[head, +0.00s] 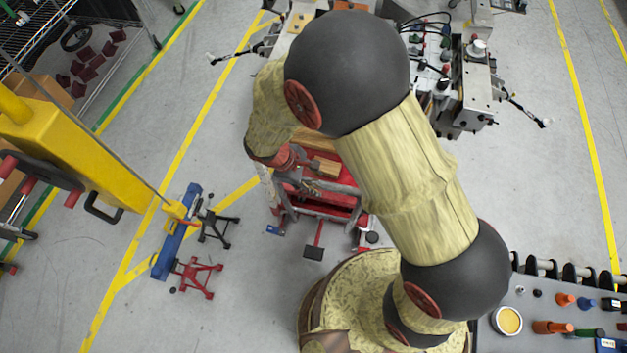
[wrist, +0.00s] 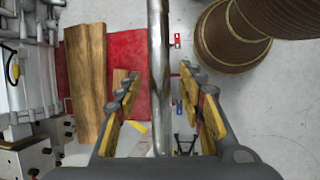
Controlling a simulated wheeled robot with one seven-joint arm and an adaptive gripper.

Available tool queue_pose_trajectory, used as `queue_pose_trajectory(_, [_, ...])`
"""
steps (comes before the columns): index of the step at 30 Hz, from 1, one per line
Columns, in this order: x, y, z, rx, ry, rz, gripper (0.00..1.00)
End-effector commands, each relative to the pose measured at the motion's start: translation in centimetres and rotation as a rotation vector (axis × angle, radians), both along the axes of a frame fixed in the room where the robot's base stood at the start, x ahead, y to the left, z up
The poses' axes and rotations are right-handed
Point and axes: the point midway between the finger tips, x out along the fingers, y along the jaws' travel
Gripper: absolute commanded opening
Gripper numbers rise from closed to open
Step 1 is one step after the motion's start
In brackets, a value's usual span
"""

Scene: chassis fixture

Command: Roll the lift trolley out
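The red lift trolley (head: 342,203) stands on the floor at the middle of the head view, partly hidden by my arm. Its red platform (wrist: 75,75) shows in the wrist view with wooden blocks (wrist: 88,70) on it. A shiny metal bar (wrist: 157,40), seemingly the trolley's handle, runs upright through the wrist view. My gripper (wrist: 157,82) is open, with its fingers on either side of this bar. Gaps show between the bar and both fingers. In the head view my arm hides much of the gripper's surroundings.
The chassis fixture (head: 470,90) stands at the back, behind the trolley. A yellow hoist (head: 85,150) stands at the left, with a blue beam (head: 178,235) and a red jack stand (head: 197,277) nearby. A grey tool bench (head: 540,300) is at lower right. Floor at lower left is clear.

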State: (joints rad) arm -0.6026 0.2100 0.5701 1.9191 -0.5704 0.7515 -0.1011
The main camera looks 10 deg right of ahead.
Motion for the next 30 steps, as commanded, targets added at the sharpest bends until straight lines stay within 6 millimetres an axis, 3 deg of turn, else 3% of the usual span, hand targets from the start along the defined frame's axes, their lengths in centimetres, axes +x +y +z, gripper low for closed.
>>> queue_pose_trajectory(8, [-0.01, -0.09, -0.13, 0.0, 0.0, -0.001, 0.39])
queue_pose_trajectory(30, [0.0, -0.08, -0.1, 0.0, 0.0, -0.001, 0.0])
